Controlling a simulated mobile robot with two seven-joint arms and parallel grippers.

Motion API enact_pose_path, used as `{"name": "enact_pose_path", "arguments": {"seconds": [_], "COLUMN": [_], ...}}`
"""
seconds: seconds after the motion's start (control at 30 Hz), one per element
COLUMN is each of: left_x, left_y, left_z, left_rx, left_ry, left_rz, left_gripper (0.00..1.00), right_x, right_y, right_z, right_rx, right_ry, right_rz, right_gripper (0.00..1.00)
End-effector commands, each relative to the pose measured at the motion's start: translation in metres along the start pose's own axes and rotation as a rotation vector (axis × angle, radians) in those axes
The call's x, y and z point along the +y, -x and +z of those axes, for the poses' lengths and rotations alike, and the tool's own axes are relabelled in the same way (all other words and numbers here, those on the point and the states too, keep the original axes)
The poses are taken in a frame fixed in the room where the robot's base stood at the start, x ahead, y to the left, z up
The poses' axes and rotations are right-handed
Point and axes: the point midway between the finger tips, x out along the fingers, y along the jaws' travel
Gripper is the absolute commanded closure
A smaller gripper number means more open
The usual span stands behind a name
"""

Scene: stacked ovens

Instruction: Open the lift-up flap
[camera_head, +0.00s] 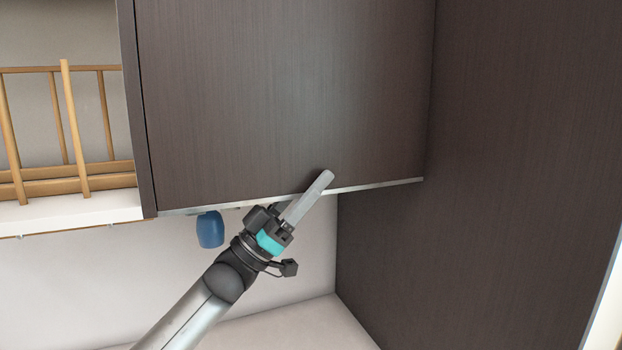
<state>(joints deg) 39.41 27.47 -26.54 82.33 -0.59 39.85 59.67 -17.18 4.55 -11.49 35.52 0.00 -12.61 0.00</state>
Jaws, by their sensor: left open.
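The lift-up flap (280,90) is a dark brown wood-grain panel on the wall cabinet. It hangs down and looks closed, with a light metal strip (385,185) along its bottom edge. My left gripper (322,180) reaches up from below left, with its fingers at this bottom edge, right of the flap's middle. The fingers overlap the edge in the picture; whether they touch the flap I cannot tell. The left gripper is open, though its fingers line up one behind the other from here. Nothing shows held in it. My right gripper is not in view.
A tall dark panel (500,170) stands directly right of the flap. A blue object (210,229) shows below the cabinet, left of my gripper. A wooden rack (68,130) stands on a white shelf (70,211) at the left. A light counter lies below.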

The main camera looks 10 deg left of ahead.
Motion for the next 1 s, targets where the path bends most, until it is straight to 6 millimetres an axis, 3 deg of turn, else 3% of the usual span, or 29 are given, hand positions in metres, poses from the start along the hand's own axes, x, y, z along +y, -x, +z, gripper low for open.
{"name": "enact_pose_path", "arguments": {"seconds": [0.2, 0.7, 1.0], "left_x": [0.0000, 0.0000, 0.0000], "left_y": [-0.0001, 0.0002, 0.0003], "left_z": [0.0003, 0.0001, 0.0002], "left_rx": [0.000, 0.000, 0.000], "left_ry": [0.000, -0.001, -0.001], "left_rz": [0.000, 0.000, 0.000], "left_gripper": [0.45, 1.00, 1.00], "right_x": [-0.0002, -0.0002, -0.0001], "right_y": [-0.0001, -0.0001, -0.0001], "right_z": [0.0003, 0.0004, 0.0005], "right_rx": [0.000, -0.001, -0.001], "right_ry": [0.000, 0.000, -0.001], "right_rz": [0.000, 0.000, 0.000], "right_gripper": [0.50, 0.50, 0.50]}}
